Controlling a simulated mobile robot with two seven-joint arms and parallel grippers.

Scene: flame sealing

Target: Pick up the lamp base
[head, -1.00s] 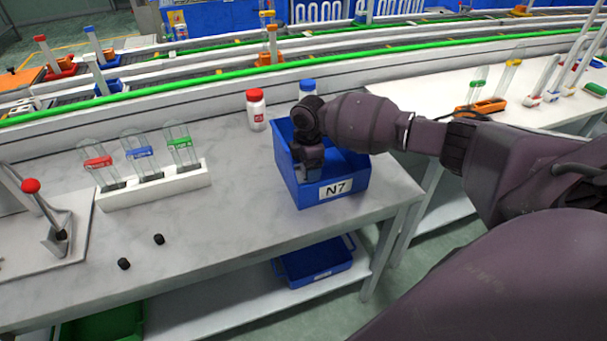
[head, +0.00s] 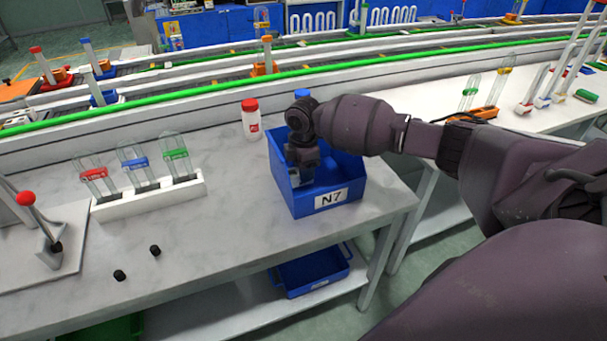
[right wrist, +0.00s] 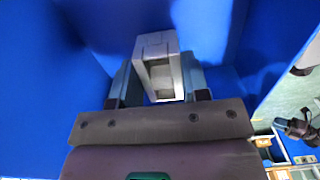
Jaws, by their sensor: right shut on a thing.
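My right gripper (head: 303,176) is inside the blue bin (head: 346,168) marked N7, pointing down. In the right wrist view, its fingers (right wrist: 158,84) are shut on a pale grey, blocky lamp base (right wrist: 158,62), with the blue bin walls (right wrist: 225,30) around it. In the head view the gripper and the bin wall hide the lamp base. I cannot tell whether it touches the bin floor. My left gripper is not in view.
A red-capped white bottle (head: 250,122) stands left of the bin; a blue-capped one (head: 302,94) is behind it. A white rack (head: 150,197) holds glass tubes. Two small black caps (head: 155,250) and a red-knobbed lever press (head: 40,222) are at the left. Bench space between is clear.

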